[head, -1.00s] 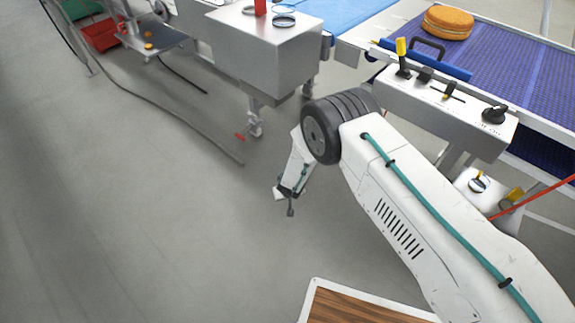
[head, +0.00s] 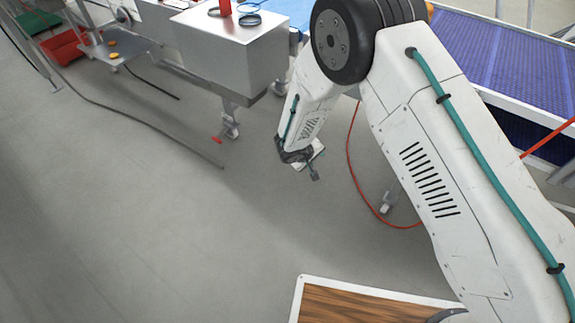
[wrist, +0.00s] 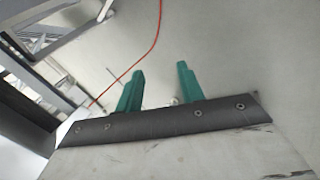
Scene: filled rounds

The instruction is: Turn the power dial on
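The power dial is not visible now; my raised arm covers the area of the control box beside the conveyor in the head view. In the wrist view my gripper (wrist: 160,74) shows two green fingers standing apart with nothing between them. They point over bare grey floor, and a red cable runs past beyond them. In the head view my forearm hangs down from the black elbow joint, with its end over the floor at the centre, right of the steel cabinet's leg.
A steel cabinet (head: 230,55) with a red item (head: 225,8) on top stands upper left of my arm. The blue-purple conveyor (head: 500,50) is at upper right. A red cable (head: 352,160) loops to the floor. A wood-topped surface (head: 350,305) is at the bottom.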

